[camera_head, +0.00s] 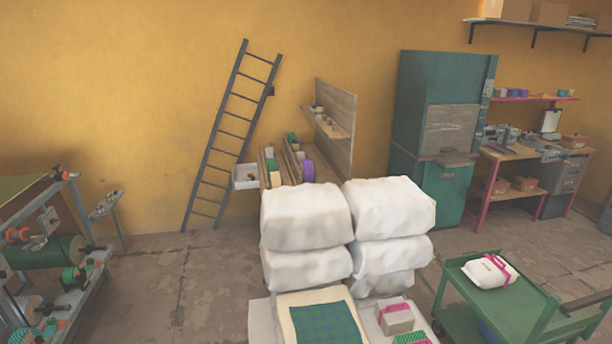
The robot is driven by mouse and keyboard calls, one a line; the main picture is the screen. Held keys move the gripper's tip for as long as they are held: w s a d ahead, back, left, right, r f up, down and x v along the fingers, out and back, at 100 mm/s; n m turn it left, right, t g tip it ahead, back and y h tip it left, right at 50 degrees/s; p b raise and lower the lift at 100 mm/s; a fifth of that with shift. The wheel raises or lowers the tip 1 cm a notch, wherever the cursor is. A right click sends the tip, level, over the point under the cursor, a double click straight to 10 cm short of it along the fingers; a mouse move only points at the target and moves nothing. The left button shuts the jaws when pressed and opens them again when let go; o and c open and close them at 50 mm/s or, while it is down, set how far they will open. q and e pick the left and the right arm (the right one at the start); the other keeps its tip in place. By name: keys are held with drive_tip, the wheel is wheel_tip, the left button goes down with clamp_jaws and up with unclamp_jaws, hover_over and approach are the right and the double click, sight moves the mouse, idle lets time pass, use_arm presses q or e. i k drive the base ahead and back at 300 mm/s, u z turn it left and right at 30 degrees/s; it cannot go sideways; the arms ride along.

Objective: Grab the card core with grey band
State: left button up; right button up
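No card core with a grey band can be made out for certain. Small spools and rolls sit on the metal rack (98,262) at the left, some with orange or green parts, too small to tell a grey band. Small items lie on a little side shelf (105,206) beside that rack and on the wooden ledge (325,122) of the upright board in the middle; I cannot tell what they are. Neither of my grippers is in view.
Stacked white bales (306,214) block the middle foreground. A green cart (470,317) with a white packet (490,272) stands at the lower right. A dark ladder (229,135) leans on the yellow wall. A green cabinet (425,85) and workbench (520,152) stand behind. Floor between rack and bales is clear.

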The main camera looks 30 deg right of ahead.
sight(320, 110)
drive_tip(key=z, duration=0.95)
drive_tip(key=k, duration=0.25)
drive_tip(key=u, duration=1)
drive_tip(key=i, duration=4.3)
drive_tip(key=z, duration=1.65)
drive_tip(key=i, duration=1)
drive_tip(key=z, duration=0.6)
drive_tip(key=k, duration=0.45)
